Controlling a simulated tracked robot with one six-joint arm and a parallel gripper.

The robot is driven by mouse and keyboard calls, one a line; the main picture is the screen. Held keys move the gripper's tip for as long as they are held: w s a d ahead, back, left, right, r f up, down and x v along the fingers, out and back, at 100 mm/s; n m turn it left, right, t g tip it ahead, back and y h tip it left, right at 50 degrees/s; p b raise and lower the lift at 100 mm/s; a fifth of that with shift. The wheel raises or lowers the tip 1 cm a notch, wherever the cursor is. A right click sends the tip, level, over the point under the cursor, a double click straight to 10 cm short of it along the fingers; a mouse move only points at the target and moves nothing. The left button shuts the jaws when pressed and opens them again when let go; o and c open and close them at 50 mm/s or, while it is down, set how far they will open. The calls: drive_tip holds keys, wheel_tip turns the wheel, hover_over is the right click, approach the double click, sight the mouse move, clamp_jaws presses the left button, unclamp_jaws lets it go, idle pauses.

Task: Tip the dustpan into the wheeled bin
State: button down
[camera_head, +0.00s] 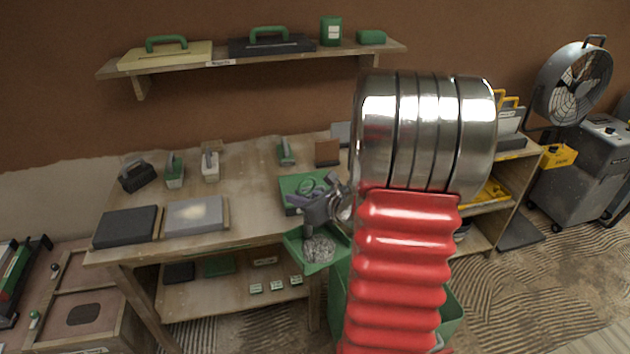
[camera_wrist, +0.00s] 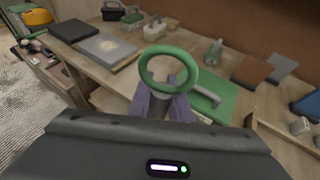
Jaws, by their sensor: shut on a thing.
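My gripper (camera_head: 318,208) has purple fingers shut on the handle of the green dustpan (camera_head: 290,243). In the wrist view, the fingers (camera_wrist: 163,105) close below the handle's green ring (camera_wrist: 190,72). The dustpan hangs below the gripper in the head view, near the bench's front edge. A heap of grey debris (camera_head: 319,249) lies in it. The green wheeled bin (camera_head: 451,314) stands on the floor, mostly hidden behind my red arm. The dustpan appears at the upper left of the bin; whether it is over the opening I cannot tell.
The wooden bench (camera_head: 250,220) carries a black slab (camera_head: 126,227), a grey slab (camera_head: 195,215), several trowels and brushes, and a green mat (camera_head: 290,183). A wall shelf (camera_head: 250,60) is above. A fan (camera_head: 573,82) and grey machine (camera_head: 578,175) stand at right.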

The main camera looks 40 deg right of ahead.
drive_tip(key=w+a+f+n+g+y, duration=0.1)
drive_tip(key=a+f+n+g+y, duration=0.1)
drive_tip(key=a+f, duration=0.4)
drive_tip(key=w+a+f+n+g+y, duration=0.1)
drive_tip(key=a+f+n+y, duration=0.4)
drive_tip(key=a, duration=0.9)
drive_tip(key=w+a+f+n+g+y, duration=0.1)
drive_tip(key=a+f+n+g+y, duration=0.1)
drive_tip(key=a+f+n+y, duration=0.2)
drive_tip(key=a+f, duration=0.3)
drive_tip(key=a, duration=0.3)
drive_tip(key=shift+w+f+g, duration=0.2)
drive_tip(key=shift+f+g, duration=0.1)
drive_tip(key=shift+a, duration=0.1)
